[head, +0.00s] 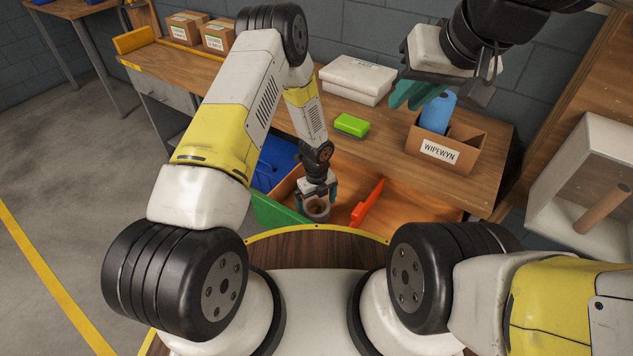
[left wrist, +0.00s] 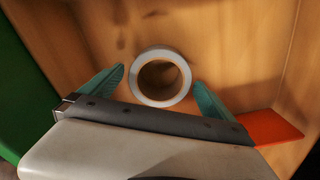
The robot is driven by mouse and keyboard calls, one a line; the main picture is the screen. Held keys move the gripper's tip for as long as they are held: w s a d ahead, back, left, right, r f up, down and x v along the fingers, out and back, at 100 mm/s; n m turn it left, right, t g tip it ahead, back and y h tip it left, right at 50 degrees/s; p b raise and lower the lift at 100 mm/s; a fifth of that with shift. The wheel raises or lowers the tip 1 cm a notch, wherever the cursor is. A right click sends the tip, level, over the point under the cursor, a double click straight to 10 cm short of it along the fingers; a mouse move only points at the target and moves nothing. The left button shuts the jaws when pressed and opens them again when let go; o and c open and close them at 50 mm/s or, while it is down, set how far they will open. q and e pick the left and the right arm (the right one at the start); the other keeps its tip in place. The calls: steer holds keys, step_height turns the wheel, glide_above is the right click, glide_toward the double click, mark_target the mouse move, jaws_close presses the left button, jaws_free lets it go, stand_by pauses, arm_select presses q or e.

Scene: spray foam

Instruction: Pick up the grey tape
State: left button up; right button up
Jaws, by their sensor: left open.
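The grey tape (head: 318,217) is a pale ring in an open wooden drawer or box in front of the workbench. In the left wrist view the tape (left wrist: 160,100) shows its round opening toward the camera. My left gripper (head: 317,196) points down at it. In the left wrist view my left gripper (left wrist: 159,77) is open, with one teal finger on each side of the tape and a visible gap to each. Whether the fingers are level with the ring cannot be told. My right gripper (head: 418,94) hangs above the bench, away from the tape; its jaw gap is unclear.
An orange-red tool (head: 367,203) lies right of the tape, also in the left wrist view (left wrist: 272,127). A green wall (head: 280,216) and a blue bin (head: 275,160) are at the left. A cardboard box (head: 450,138) with a blue roll and a green item (head: 351,125) are on the bench.

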arm_select(q)
steer(key=shift+f, duration=1.35)
steer(key=c, duration=1.6)
